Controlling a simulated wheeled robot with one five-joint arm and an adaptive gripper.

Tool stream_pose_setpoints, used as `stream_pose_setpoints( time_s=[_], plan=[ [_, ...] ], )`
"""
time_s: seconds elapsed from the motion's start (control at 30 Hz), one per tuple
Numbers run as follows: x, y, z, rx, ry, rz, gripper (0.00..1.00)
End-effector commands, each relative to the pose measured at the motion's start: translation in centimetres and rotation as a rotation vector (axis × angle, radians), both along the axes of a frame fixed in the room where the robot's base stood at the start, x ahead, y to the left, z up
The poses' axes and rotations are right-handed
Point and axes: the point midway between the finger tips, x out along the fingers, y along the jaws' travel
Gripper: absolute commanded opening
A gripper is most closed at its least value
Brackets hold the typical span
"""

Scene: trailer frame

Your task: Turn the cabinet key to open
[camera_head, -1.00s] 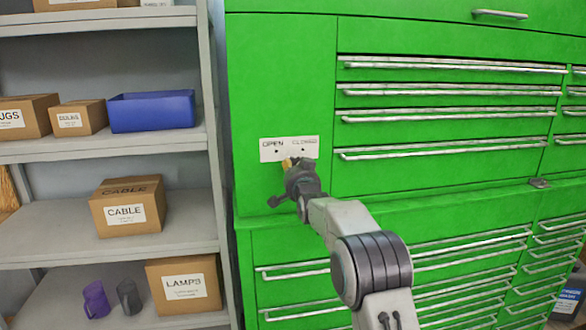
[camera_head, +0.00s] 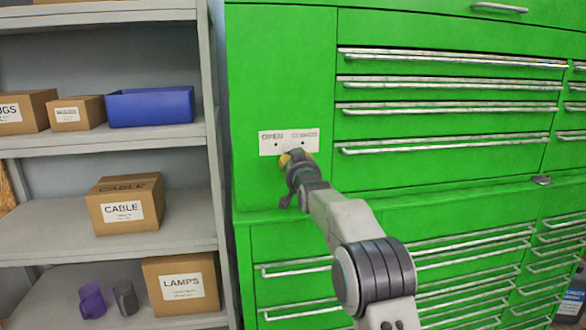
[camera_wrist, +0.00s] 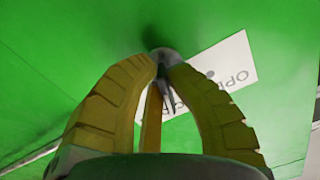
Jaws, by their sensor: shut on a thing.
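The green cabinet (camera_head: 285,60) carries a white plate (camera_head: 289,142) reading OPEN at left and CLOSED at right, with a dot under each word. My gripper (camera_head: 289,157) is at the cabinet face just below the plate. In the wrist view, its yellow fingers (camera_wrist: 166,65) are shut on the small grey key (camera_wrist: 164,54) at the cabinet face. The plate (camera_wrist: 228,68) looks tilted behind the right finger and is partly covered. The fingers hide most of the key, so I cannot tell exactly which mark it points to.
A grey shelf unit (camera_head: 60,228) stands at left with cardboard boxes (camera_head: 124,204), a blue bin (camera_head: 150,107) and two mugs. Drawers with long silver handles (camera_head: 450,84) fill the cabinet's right side. A ledge (camera_head: 420,200) runs below my gripper.

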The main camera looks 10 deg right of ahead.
Motion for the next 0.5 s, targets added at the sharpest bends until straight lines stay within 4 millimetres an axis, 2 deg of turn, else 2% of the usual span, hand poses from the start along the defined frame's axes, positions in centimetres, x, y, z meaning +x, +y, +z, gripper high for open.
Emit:
stream_pose_setpoints(
  time_s=[0.5],
  plan=[
    [0.0,0.05,0.12,-0.491,-0.001,0.0,0.0]
  ],
)
